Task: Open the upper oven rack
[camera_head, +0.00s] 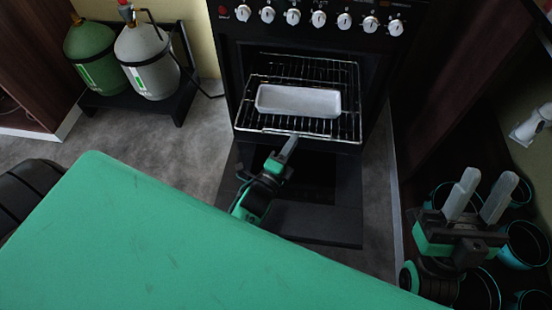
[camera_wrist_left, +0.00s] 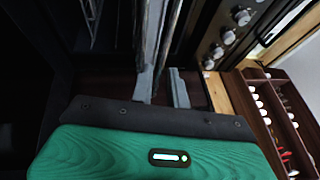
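The black oven (camera_head: 300,45) has its door (camera_head: 315,222) folded down open. A wire rack (camera_head: 252,122) sticks out of the oven's upper part, with a pale rectangular pan (camera_head: 298,101) on it. My left gripper (camera_head: 291,141) is at the middle of the rack's front edge. In the left wrist view its fingers (camera_wrist_left: 165,85) are close together, with the rack's front bars (camera_wrist_left: 160,40) running down to them; the exact contact is partly hidden. My right gripper (camera_head: 481,188) is open and empty at the right, away from the oven.
Several knobs (camera_head: 318,18) line the oven front above the rack. Green and grey gas bottles (camera_head: 150,60) stand on a low black stand at the left. Pots (camera_head: 526,243) sit below right. My green body covers the lower left. Grey floor (camera_head: 190,145) is clear left of the oven.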

